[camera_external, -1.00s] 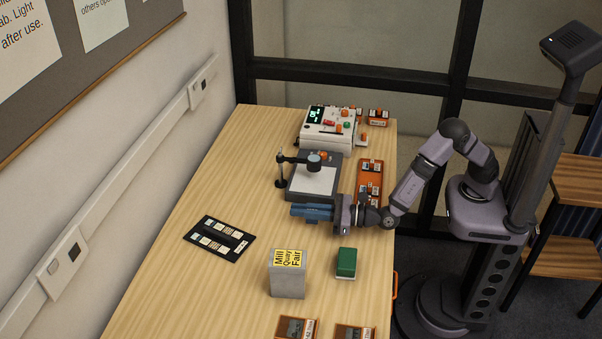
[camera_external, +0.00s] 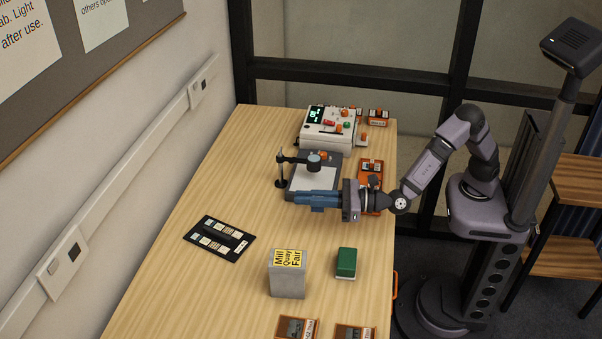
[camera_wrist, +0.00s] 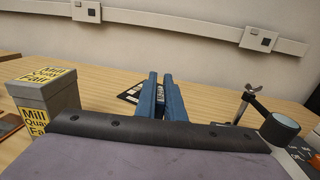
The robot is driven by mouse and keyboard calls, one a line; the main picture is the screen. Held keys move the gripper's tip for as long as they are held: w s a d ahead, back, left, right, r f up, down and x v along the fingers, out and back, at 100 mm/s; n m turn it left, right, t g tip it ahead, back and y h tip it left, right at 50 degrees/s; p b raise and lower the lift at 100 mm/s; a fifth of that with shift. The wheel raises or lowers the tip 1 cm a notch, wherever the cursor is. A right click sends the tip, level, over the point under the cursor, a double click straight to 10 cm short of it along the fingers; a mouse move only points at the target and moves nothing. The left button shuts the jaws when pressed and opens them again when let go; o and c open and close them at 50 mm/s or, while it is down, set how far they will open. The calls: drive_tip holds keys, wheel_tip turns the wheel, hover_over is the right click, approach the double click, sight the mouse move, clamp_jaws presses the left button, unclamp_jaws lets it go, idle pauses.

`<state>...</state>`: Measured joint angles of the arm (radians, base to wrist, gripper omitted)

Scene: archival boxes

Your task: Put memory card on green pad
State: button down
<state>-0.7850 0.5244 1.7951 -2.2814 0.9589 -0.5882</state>
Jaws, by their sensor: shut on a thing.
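My gripper (camera_external: 298,199) has blue fingers that point left, above the table in front of the lamp stand. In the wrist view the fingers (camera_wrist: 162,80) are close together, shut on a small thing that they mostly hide. I cannot make out whether it is the memory card. A green block (camera_external: 346,262) with a pale lower edge lies on the table, below the gripper in the picture. I see no other clearly green pad. A black mat (camera_external: 239,253) with several small pale cards lies left of the gripper, partly hidden behind the fingers in the wrist view.
A grey box with a yellow label (camera_external: 287,280) stands beside the green block. A lamp stand (camera_external: 298,160) rises over a grey plate, with an orange tray (camera_external: 371,165) and a control unit (camera_external: 327,128) near it. More trays lie at the front edge.

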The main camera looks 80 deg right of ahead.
drive_tip(key=s+a+r+n+y+p, duration=0.1)
drive_tip(key=s+a+y, duration=0.1)
drive_tip(key=s+a, duration=0.5)
drive_tip(key=s+a+r+n+y+p, duration=0.1)
drive_tip(key=s+a+p, duration=0.1)
drive_tip(key=s+a, duration=0.5)
drive_tip(key=m+h, duration=0.3)
drive_tip(key=h, duration=0.2)
hover_over(347, 263)
drive_tip(key=w+d, duration=0.2)
drive_tip(key=w, duration=0.1)
drive_tip(key=shift+w+f, duration=0.1)
drive_tip(key=shift+f, duration=1.75)
drive_tip(key=shift+f, duration=0.15)
drive_tip(key=shift+f, duration=1.75)
